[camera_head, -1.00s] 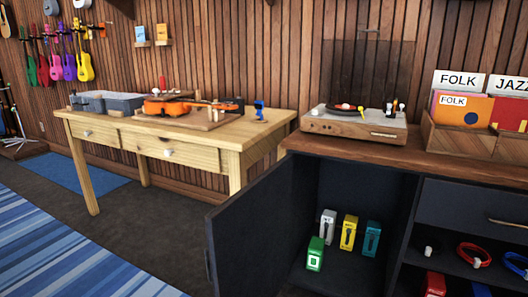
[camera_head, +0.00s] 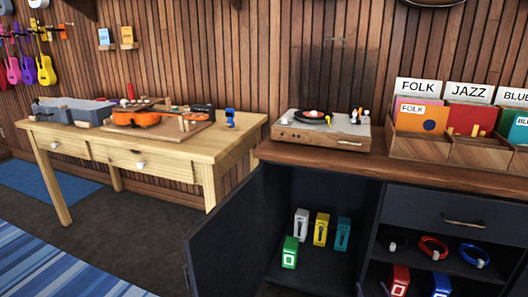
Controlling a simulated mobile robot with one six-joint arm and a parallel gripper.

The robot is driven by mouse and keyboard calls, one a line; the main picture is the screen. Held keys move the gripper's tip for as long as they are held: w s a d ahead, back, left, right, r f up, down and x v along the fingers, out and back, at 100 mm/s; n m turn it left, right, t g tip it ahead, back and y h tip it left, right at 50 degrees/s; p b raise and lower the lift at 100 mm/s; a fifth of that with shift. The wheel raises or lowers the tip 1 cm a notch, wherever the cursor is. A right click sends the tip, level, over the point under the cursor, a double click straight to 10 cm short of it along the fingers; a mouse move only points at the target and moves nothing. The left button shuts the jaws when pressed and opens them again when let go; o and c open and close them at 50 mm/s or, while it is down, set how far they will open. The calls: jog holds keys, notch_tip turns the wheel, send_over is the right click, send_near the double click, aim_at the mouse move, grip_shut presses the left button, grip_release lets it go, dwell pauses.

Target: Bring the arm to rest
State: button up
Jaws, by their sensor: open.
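My gripper and arm do not show in the head view, so I cannot see how the arm is posed. In front of me is a dark cabinet with a wooden top (camera_head: 345,165). Its left door (camera_head: 236,232) stands open. Inside are a white box (camera_head: 300,226), a yellow box (camera_head: 320,229), a teal box (camera_head: 342,234) and a green box (camera_head: 290,252).
A turntable (camera_head: 318,134) and a record crate (camera_head: 440,149) stand on the cabinet top. A wooden workbench (camera_head: 90,137) at left carries an orange ukulele (camera_head: 137,119) and a grey tray (camera_head: 75,110). The open door juts into the floor space; dark floor (camera_head: 130,225) is clear left of it.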

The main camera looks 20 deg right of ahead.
jog(key=w+a+r+y+p, duration=0.1)
jog(key=w+a+r+p, duration=0.15)
jog(key=a, duration=0.35)
jog(key=w+a+r+n+g+y+p, duration=0.1)
jog(key=w+a+r+p, duration=0.1)
jog(key=w+a+p, duration=0.3)
jog(key=w+a+r+y+p, duration=0.1)
jog(key=w+a+r+p, duration=0.15)
jog(key=a, duration=0.55)
jog(key=s+a+r+g+y+p, duration=0.1)
jog(key=a+g+p, duration=0.55)
jog(key=a, duration=0.75)
jog(key=s+a+f+n+g+p, duration=0.15)
jog(key=s+a+g+p, duration=0.35)
jog(key=s+a+p, duration=0.65)
jog(key=s+a+r+n+g+y+b, duration=0.1)
jog(key=s+g, duration=0.9)
jog(key=s, duration=1.5)
jog(key=shift+a+r+y+b, duration=0.3)
jog(key=shift+a+r+b, duration=0.45)
jog(key=shift+b, duration=0.45)
